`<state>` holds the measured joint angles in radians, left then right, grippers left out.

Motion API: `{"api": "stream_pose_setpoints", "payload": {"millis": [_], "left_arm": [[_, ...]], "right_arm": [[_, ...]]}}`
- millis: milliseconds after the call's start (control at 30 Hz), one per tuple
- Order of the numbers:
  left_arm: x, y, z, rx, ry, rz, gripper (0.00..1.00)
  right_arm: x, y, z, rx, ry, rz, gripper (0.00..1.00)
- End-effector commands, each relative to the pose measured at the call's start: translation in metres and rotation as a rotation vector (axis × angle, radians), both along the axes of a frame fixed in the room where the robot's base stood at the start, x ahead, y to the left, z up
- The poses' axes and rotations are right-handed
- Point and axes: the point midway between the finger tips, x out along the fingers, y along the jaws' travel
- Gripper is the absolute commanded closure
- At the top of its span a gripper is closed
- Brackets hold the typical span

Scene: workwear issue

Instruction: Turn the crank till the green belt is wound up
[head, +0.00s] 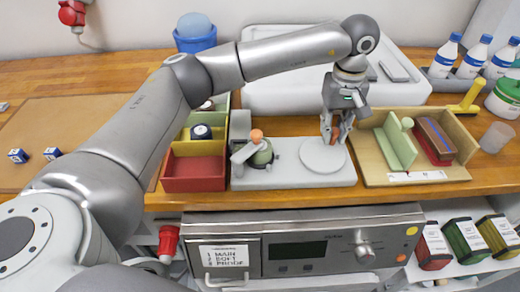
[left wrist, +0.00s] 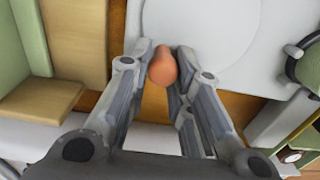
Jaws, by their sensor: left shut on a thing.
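A pale grey crank base (head: 295,178) stands on the wooden worktop. On its right is a round crank disc (head: 323,155), which also shows in the left wrist view (left wrist: 205,28). My left gripper (head: 335,135) is at the disc's far right rim, shut on the upright orange crank handle (left wrist: 162,66). A green roll (head: 262,155), apparently the belt, sits on the base's left part, beside a grey lever with an orange knob (head: 256,135). How much belt is wound cannot be told. My right gripper is not in view.
A divided box (head: 193,183) in red, yellow and green stands left of the base. A wooden tray (head: 455,172) with green and red pieces is close on the right. White bottles (head: 474,58) stand at the back right. My left arm crosses above the worktop.

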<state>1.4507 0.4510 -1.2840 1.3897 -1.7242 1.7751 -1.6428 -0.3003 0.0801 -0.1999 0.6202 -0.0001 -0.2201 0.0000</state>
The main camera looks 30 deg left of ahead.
Motion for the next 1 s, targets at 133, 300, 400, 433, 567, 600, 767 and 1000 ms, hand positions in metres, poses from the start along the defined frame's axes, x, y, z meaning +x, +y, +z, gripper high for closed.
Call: {"api": "stream_pose_setpoints", "payload": {"millis": [133,300,400,433,567,600,767,1000], "left_arm": [[0.0,0.011,0.0,0.001,-0.005,0.004,0.9],[-0.01,0.024,-0.006,0.002,0.002,0.002,0.9],[-0.016,0.03,-0.007,0.004,0.005,0.0,0.9],[-0.017,0.03,-0.007,0.003,0.006,0.0,0.9],[-0.026,0.035,-0.009,0.004,0.007,0.0,0.91],[-0.03,0.036,-0.01,0.004,0.007,-0.001,0.91],[-0.04,0.04,-0.009,0.004,0.009,-0.001,0.93],[-0.046,0.043,-0.006,0.004,0.006,0.0,0.92]], "right_arm": [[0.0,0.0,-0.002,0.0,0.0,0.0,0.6],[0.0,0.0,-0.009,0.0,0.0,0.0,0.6],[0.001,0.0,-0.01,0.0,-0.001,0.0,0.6],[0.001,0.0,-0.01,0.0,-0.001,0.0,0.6],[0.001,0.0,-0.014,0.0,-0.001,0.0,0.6],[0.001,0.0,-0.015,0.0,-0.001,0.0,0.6],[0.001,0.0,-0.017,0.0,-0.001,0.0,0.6],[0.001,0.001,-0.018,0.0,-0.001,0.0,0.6]]}}
